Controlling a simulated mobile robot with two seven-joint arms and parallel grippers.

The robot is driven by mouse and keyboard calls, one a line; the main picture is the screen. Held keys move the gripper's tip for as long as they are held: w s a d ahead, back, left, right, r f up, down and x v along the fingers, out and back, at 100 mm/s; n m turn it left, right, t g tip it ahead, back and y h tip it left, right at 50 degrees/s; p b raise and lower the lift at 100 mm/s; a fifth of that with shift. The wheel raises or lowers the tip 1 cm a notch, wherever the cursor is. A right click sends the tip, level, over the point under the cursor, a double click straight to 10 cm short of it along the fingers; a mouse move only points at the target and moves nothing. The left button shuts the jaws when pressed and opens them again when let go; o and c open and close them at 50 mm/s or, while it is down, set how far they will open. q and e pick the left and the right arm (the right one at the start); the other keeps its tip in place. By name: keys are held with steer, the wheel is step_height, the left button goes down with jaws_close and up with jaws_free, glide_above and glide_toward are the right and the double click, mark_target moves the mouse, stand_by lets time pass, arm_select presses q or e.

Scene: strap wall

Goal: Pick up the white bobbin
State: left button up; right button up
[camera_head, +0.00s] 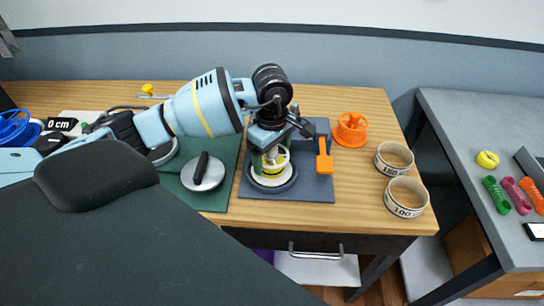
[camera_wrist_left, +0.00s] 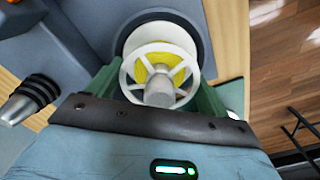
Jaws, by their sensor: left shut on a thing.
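The white bobbin (camera_wrist_left: 187,60) is a spoked spool with yellow inside and a grey hub, in the middle of the left wrist view. It also shows in the head view (camera_head: 272,170), upright over a round white-and-dark base on a blue-grey mat (camera_head: 315,186). My left gripper (camera_wrist_left: 158,92) comes down from above, its green fingers shut on either side of the bobbin. In the head view, my left gripper (camera_head: 270,155) partly covers the bobbin. I cannot tell whether the bobbin touches the base. My right gripper is not in view.
An orange spool (camera_head: 350,130) and an orange-handled tool (camera_head: 324,160) are right of the gripper. Two strap rings (camera_head: 405,197) lie near the table's right edge. A green mat (camera_head: 217,191) with a round black-handled weight (camera_head: 203,172) is left. A grey table (camera_head: 480,130) stands right.

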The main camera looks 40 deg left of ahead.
arm_select(q)
steer(key=shift+r, duration=0.65)
steer(key=shift+s+r, duration=0.2)
steer(key=shift+r, duration=0.85)
steer(key=s+d+r+b, duration=0.1)
steer(key=s, duration=1.4)
steer(key=shift+s+d+r, duration=0.2)
steer(key=shift+s, duration=0.1)
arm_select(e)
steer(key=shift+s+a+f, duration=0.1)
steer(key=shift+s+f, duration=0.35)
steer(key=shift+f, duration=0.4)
